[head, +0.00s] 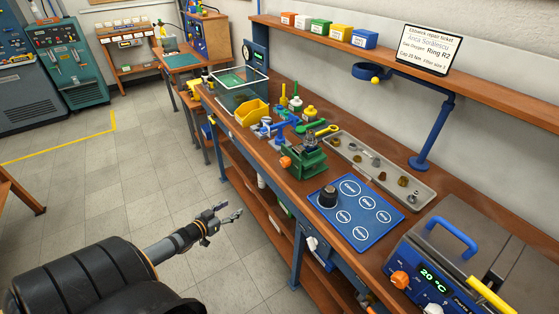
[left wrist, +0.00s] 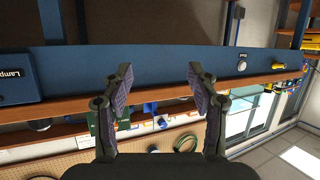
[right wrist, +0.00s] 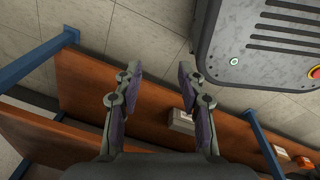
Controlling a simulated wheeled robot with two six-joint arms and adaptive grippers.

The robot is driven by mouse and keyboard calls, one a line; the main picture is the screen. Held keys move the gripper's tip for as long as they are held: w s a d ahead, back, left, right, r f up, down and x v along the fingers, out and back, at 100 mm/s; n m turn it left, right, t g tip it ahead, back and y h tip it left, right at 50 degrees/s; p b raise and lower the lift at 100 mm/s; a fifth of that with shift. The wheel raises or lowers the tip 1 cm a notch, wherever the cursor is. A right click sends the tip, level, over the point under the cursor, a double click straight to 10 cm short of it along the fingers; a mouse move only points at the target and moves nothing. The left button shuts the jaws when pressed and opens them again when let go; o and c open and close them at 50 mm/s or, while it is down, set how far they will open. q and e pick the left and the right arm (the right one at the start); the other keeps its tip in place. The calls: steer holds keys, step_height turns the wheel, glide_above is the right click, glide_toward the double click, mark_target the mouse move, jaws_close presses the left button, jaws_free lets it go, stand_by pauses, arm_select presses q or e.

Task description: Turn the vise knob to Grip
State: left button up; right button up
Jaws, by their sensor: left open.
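A green vise (head: 303,158) stands on the workbench near its front edge, with an orange knob (head: 285,162) on its front side. Any Grip marking is too small to read. My left gripper (head: 230,210) is open and empty over the floor, in front of the bench and apart from the vise. In the left wrist view its two fingers (left wrist: 160,88) are spread before a blue bench rail (left wrist: 160,60), which bears a small round knob (left wrist: 242,65). My right gripper (right wrist: 158,75) is open and empty in the right wrist view, above an orange-brown shelf.
A blue mat (head: 360,215) with a black knob-topped piece (head: 328,196) lies right of the vise. A metal parts tray (head: 400,172) is behind it. A heater box (head: 450,255) stands at the right end. The floor left of the bench is clear.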

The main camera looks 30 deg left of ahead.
arm_select(q)
steer(key=w+d+r+m+t+h, duration=0.1)
steer(key=w+d+r+h, duration=0.15)
steer(key=r, duration=0.45)
steer(key=w+d+r+m+t+h, duration=0.1)
steer(key=w+d+r+h, duration=0.15)
steer(key=r, duration=0.45)
steer(key=h, duration=0.2)
glide_toward(283, 164)
steer(key=shift+m, duration=0.3)
steer(key=b+x, duration=0.4)
steer(key=x, duration=0.3)
steer(key=shift+w, duration=0.25)
steer(key=shift+w+d, duration=0.25)
steer(key=shift+w, duration=0.45)
arm_select(e)
steer(key=shift+w+a+f, duration=0.1)
steer(key=shift+w+f, duration=0.3)
steer(key=shift+f, duration=0.3)
steer(key=shift+w+d+f, duration=0.1)
steer(key=shift+w+f, duration=0.35)
steer(key=shift+f, duration=0.2)
steer(key=shift+w+a+f, duration=0.1)
steer(key=shift+w+f, duration=0.3)
steer(key=shift+f, duration=0.3)
arm_select(q)
steer(key=c, duration=1.2)
